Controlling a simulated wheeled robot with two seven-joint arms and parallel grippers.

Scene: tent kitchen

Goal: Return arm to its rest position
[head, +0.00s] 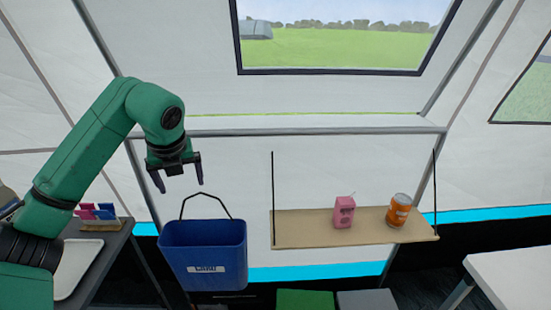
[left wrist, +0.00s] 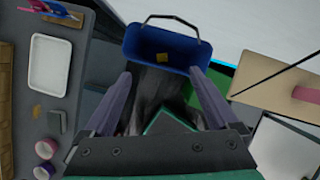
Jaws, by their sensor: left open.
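My left arm (head: 75,160) is green and comes in from the left, bent at the elbow and reaching over the blue bin. My left gripper (head: 180,186) points down with its dark fingers spread and nothing between them. It is above the blue bin (head: 203,252) and its raised wire handle (head: 206,196), apart from both. In the left wrist view, the gripper (left wrist: 160,74) shows both fingers apart, with the bin (left wrist: 200,53) beyond them. A small yellow piece (left wrist: 161,57) lies inside the bin. My right gripper is in neither view.
A dark counter (head: 108,250) at left bears a white tray (head: 78,266). A white table (head: 515,278) stands at lower right.

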